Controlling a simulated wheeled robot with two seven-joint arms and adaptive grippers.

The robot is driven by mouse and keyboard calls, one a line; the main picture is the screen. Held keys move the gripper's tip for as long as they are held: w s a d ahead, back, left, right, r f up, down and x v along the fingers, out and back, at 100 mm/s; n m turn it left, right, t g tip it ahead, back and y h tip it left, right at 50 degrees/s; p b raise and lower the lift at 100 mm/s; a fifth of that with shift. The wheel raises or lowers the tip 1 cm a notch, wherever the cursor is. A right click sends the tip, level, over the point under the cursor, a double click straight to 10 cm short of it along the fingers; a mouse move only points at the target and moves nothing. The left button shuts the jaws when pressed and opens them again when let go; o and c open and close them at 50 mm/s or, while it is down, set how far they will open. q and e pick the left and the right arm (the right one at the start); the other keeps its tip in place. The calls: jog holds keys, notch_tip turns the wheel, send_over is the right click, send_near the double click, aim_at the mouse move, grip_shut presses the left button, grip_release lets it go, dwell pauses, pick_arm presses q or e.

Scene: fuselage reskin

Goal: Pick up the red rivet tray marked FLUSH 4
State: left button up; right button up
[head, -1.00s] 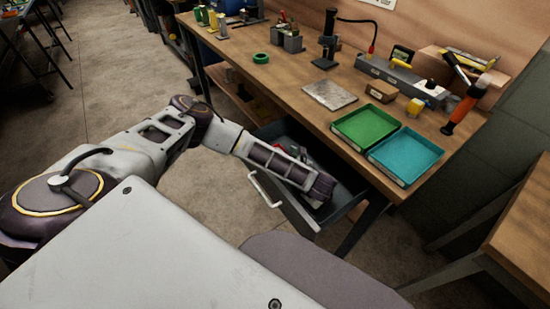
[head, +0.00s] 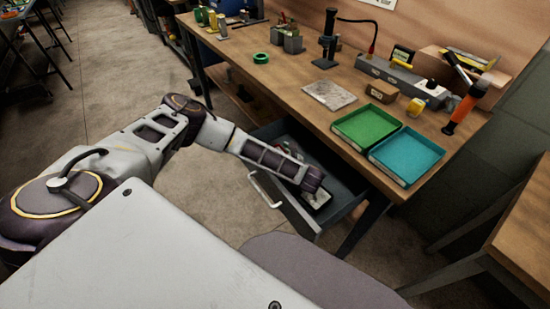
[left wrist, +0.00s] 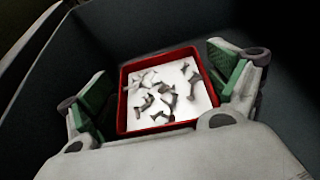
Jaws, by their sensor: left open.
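In the left wrist view a red tray (left wrist: 122,102) with a white floor lies in the drawer. Several grey rivet-like pieces are scattered in it. No marking is readable on it. My left gripper (left wrist: 165,84) is open, with one green-padded finger on each side of the tray. I cannot tell whether the pads touch its walls. In the head view my left arm reaches down into the open drawer (head: 345,188), and its gripper end (head: 317,196) mostly hides what lies below it. My right gripper does not show.
The workbench (head: 300,92) stands above the drawer. A green tray (head: 366,124) and a teal tray (head: 407,155) sit at its front edge. A grey plate (head: 330,94) lies left of them. The drawer handle (head: 265,190) faces the floor side. Another table (head: 525,235) stands at right.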

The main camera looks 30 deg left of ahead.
pick_arm(q)
jog(key=c, duration=1)
jog(key=shift+r, duration=0.1)
jog(key=shift+r, duration=0.45)
notch_tip(320, 180, up, 8)
jog(key=shift+f+p, duration=0.1)
jog(key=shift+p, duration=0.5)
jog(key=shift+r, duration=0.55)
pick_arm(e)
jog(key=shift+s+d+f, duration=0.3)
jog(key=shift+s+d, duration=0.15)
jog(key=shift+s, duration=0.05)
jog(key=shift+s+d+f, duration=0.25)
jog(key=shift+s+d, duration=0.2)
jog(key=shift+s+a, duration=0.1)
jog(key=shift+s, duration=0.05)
